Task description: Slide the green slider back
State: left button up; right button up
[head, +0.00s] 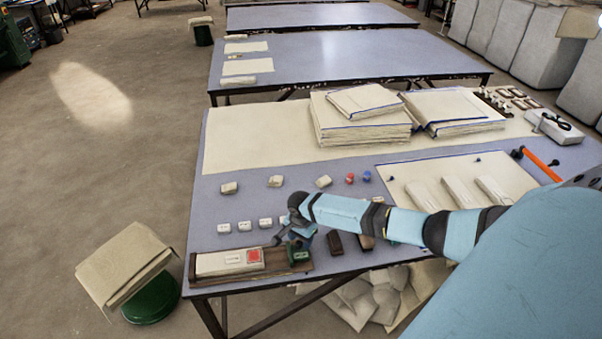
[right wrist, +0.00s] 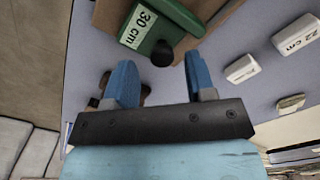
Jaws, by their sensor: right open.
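The green slider (right wrist: 158,27) carries a "30 cm" label and a dark round knob (right wrist: 163,53). In the head view the green slider (head: 299,252) sits at the right end of a brown wooden board (head: 277,262), right of a white block with a red square (head: 228,262). My right gripper (right wrist: 158,80) is open, and its blue fingers stand apart on either side below the knob in the right wrist view. It also shows in the head view (head: 290,236), just above the slider. I cannot tell whether a finger touches the knob. My left gripper is out of view.
Small white labelled blocks (head: 244,226) stand in a row behind the board. Dark brown pieces (head: 335,243) lie to its right. Stacked cloths (head: 360,120) and a blue-edged cream cloth (head: 450,181) lie farther back. A green stool (head: 152,298) stands left of the table.

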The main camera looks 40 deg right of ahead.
aim_at(301, 242)
notch_tip(301, 242, up, 13)
jog(key=shift+d, duration=0.15)
jog(key=shift+f, duration=0.2)
dwell(0.4)
